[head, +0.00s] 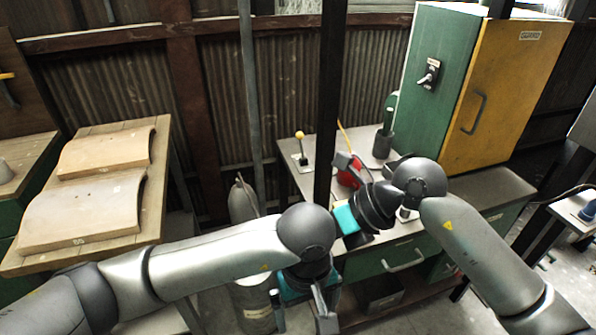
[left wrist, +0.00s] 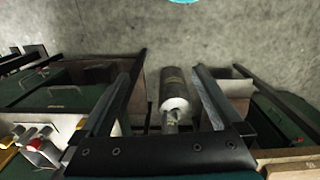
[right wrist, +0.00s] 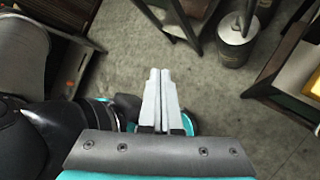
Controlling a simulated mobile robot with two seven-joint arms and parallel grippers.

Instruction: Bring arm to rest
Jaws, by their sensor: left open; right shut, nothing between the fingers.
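My left gripper (head: 302,312) is at the bottom middle of the head view, pointing down past the bench's left end. In the left wrist view its two fingers (left wrist: 168,75) are spread apart with nothing between them. A grey cylinder stands beyond them. My right arm is bent in front of the bench, and its teal gripper body (head: 346,220) shows in the head view, where its fingers cannot be made out. In the right wrist view the right fingers (right wrist: 160,95) are pressed together and empty, above the floor.
A grey bench (head: 420,234) with green drawers lies behind my right arm. A green and yellow cabinet (head: 508,90) stands on it. A wooden table (head: 150,205) with curved panels (head: 85,212) is at left. A grey cylinder (right wrist: 238,24) stands on the floor.

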